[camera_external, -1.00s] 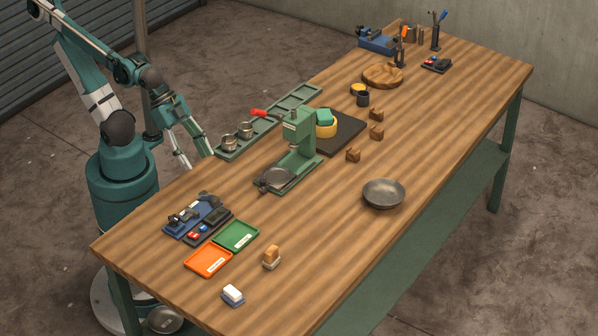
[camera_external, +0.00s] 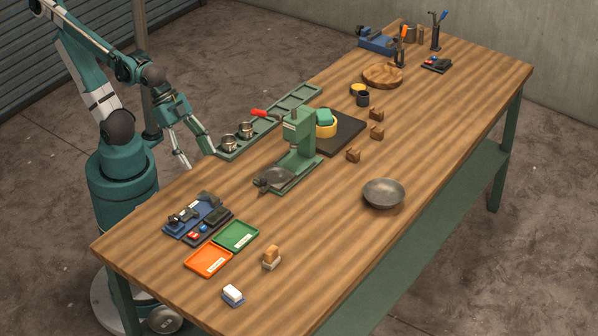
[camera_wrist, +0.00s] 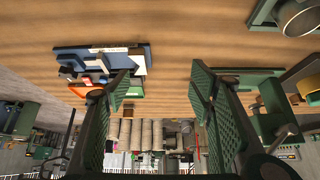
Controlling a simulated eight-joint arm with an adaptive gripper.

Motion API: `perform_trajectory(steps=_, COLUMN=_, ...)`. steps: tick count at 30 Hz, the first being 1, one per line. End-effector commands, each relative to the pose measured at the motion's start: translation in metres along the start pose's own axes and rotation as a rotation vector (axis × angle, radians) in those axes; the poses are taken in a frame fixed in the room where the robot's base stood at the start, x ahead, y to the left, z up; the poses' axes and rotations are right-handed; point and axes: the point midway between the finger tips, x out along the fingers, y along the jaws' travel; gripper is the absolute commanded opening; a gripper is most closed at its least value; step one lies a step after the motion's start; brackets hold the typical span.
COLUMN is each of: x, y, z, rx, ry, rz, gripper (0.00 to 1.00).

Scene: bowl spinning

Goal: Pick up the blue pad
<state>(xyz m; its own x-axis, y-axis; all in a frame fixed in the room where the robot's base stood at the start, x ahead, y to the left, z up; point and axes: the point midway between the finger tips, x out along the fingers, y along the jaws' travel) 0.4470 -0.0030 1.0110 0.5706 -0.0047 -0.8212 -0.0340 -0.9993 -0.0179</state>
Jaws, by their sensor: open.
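A small block with a white top and a blue lower layer (camera_external: 233,296) lies near the front left edge of the table; its blue layer is the only small blue pad I can make out. In the wrist view I cannot make it out. My gripper (camera_external: 200,158) hangs at the table's back left edge, well away from the block and beside the green rack. In the wrist view my gripper (camera_wrist: 165,85) has its two green fingers wide apart with nothing between them.
A blue tray of tools (camera_external: 195,215), a green tray (camera_external: 237,236), an orange tray (camera_external: 208,260) and a tan block (camera_external: 271,256) lie near the block. A green press (camera_external: 298,140) stands mid-table. A metal bowl (camera_external: 383,193) sits right. The front middle is clear.

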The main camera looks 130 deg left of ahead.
Motion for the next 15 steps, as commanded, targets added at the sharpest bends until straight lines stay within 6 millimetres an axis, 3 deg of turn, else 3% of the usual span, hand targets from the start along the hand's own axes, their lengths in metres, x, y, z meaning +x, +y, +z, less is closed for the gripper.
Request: perform_trajectory(steps=15, x=-0.009, y=0.022, z=-0.086, rx=0.232, ry=-0.082, rz=0.038, gripper=0.54)
